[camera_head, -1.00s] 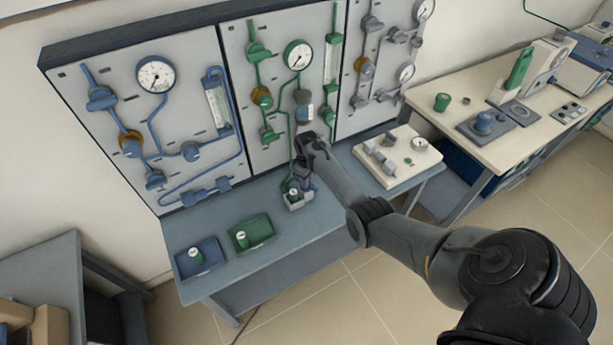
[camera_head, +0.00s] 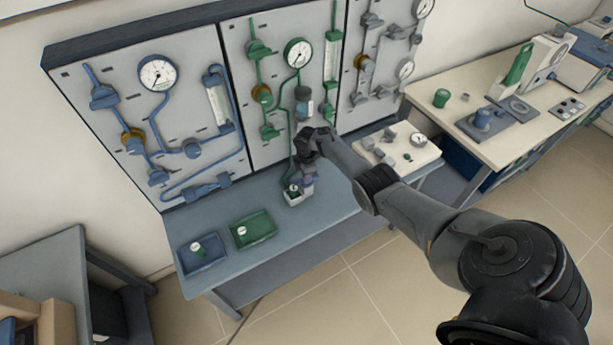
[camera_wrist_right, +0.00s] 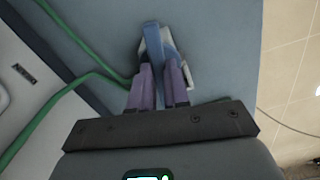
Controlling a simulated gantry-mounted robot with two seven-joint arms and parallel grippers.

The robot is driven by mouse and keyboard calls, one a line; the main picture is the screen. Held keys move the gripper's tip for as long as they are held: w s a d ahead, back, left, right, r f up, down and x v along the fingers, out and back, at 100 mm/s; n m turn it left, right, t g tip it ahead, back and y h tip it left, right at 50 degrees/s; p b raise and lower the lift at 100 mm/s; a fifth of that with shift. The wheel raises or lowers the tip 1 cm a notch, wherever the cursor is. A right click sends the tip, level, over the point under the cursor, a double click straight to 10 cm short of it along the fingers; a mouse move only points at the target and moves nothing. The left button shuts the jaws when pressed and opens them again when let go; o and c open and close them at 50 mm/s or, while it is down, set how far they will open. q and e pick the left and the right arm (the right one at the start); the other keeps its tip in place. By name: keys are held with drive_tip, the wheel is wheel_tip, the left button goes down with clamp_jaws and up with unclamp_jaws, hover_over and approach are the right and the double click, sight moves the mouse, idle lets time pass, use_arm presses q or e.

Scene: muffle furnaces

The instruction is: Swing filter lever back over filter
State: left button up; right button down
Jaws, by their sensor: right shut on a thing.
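My right gripper (camera_head: 308,178) points down over the table below the green panel. In the right wrist view its two purple fingers (camera_wrist_right: 159,88) are shut on a narrow blue bar, which looks like the filter lever (camera_wrist_right: 152,45). Beyond the fingertips, a light grey block (camera_wrist_right: 168,48) shows beside and under the bar. In the head view, this seems to be the small pale holder (camera_head: 297,199) with a green-marked white piece (camera_head: 293,189) in it. The fingers and bar hide part of the block, so I cannot make out the filter. My left gripper is not in view.
The panel's green pipes (camera_wrist_right: 70,85) run close beside the gripper. A green tray (camera_head: 270,232) and a blue tray (camera_head: 218,259) lie left on the table (camera_head: 240,279). A white board (camera_head: 425,157) with fittings lies to the right. The table front is clear.

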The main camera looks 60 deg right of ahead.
drive_tip(key=shift+n, duration=1.2)
drive_tip(key=shift+b, duration=0.3)
drive_tip(key=c, duration=1.1)
unclamp_jaws()
